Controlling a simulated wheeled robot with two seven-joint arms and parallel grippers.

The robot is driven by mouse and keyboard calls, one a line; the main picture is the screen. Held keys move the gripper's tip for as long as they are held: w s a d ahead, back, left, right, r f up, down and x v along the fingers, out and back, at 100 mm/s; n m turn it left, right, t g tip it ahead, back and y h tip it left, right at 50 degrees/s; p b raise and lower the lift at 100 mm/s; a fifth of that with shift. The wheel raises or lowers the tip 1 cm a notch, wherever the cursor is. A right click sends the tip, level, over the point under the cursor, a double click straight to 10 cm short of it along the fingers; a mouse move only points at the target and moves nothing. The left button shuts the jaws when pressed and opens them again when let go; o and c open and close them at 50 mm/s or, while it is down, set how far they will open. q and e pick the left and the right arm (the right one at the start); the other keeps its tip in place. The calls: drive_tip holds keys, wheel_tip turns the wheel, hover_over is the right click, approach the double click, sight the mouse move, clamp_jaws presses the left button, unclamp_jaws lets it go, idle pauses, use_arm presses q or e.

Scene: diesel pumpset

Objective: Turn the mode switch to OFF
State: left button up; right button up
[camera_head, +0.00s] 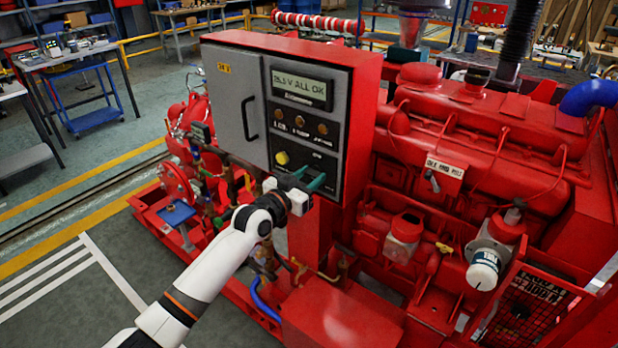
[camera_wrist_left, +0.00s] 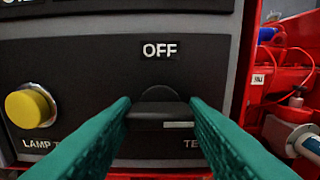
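The mode switch (camera_wrist_left: 160,118) is a dark knob on the lower part of the control panel, with the word OFF (camera_wrist_left: 160,50) above it. Its bar lies across the picture, and a white mark sits on its right half. A partly covered label beginning TE is at lower right. My left gripper (camera_head: 308,180) is at the panel's lower part; its two teal fingers (camera_wrist_left: 161,112) stand apart, one on each side of the knob. I cannot tell whether they touch it. The left label of the switch is hidden. My right gripper is not in view.
A yellow lamp-test button (camera_wrist_left: 30,108) is left of the switch. The red control box (camera_head: 365,110) has a lit display (camera_head: 301,87) and a grey door (camera_head: 236,105) with a black handle. The red engine (camera_head: 470,150) stands close on the right. Open floor lies at left.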

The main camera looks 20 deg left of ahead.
use_arm(q)
drive_tip(key=shift+n, duration=0.3)
drive_tip(key=n, duration=0.4)
drive_tip(key=n+p, duration=0.1)
drive_tip(key=n, duration=0.7)
drive_tip(key=shift+n+p, duration=0.3)
drive_tip(key=shift+p, duration=0.1)
drive_tip(key=shift+n+p, duration=0.45)
drive_tip(key=shift+n, duration=1.55)
